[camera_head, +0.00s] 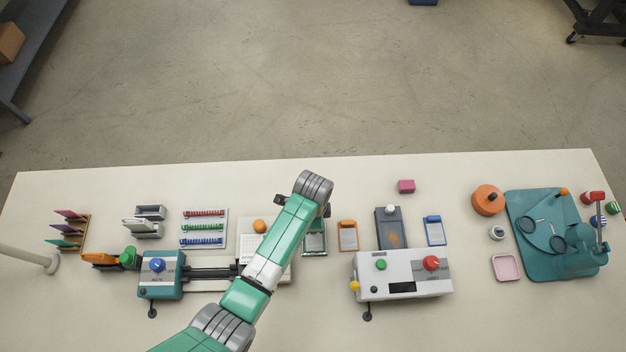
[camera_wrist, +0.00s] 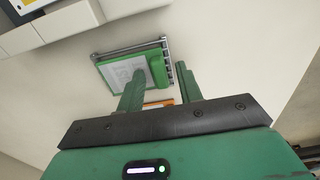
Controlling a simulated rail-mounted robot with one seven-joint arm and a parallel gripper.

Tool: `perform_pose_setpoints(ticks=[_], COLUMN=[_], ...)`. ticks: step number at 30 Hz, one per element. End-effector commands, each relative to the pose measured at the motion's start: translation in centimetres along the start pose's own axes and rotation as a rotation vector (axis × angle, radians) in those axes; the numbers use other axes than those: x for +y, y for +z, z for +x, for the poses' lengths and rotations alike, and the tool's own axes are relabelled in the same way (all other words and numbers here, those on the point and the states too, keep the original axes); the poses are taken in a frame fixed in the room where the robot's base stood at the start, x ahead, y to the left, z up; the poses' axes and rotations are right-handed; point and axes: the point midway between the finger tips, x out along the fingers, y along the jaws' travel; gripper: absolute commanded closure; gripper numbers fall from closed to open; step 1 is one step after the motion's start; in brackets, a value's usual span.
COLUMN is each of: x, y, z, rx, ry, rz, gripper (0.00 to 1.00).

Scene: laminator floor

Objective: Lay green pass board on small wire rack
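The green pass board (camera_wrist: 118,72), with a white sheet and a thick green clip along one edge, lies on the small wire rack (camera_wrist: 172,62) in the wrist view. Grey rack wires show along its far edge and its right side. In the head view the board (camera_head: 315,243) shows just right of my forearm, its far part hidden by my wrist. My gripper (camera_wrist: 160,71) is open.
An orange board (camera_head: 348,236) lies right of the rack, then a dark plate with a white knob (camera_head: 390,228) and a blue board (camera_head: 435,231). A white machine (camera_head: 403,277) stands in front. A pink block (camera_head: 406,186) lies behind. The table's back strip is mostly clear.

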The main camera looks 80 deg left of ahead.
Motion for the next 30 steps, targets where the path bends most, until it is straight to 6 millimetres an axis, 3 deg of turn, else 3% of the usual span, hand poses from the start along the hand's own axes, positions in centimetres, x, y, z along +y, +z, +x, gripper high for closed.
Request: perform_pose_setpoints(ticks=[8,21,25,30], x=[0.0,-0.1,0.0,0.0], y=[0.0,-0.1,0.0,0.0], z=[-0.5,-10.3,-11.8,-12.3], rx=[0.0,0.001,0.001,0.0], ry=[-0.001,-0.002,-0.001,0.0], rz=[-0.001,0.0,0.0,0.0], gripper=[0.65,0.65,0.65,0.65])
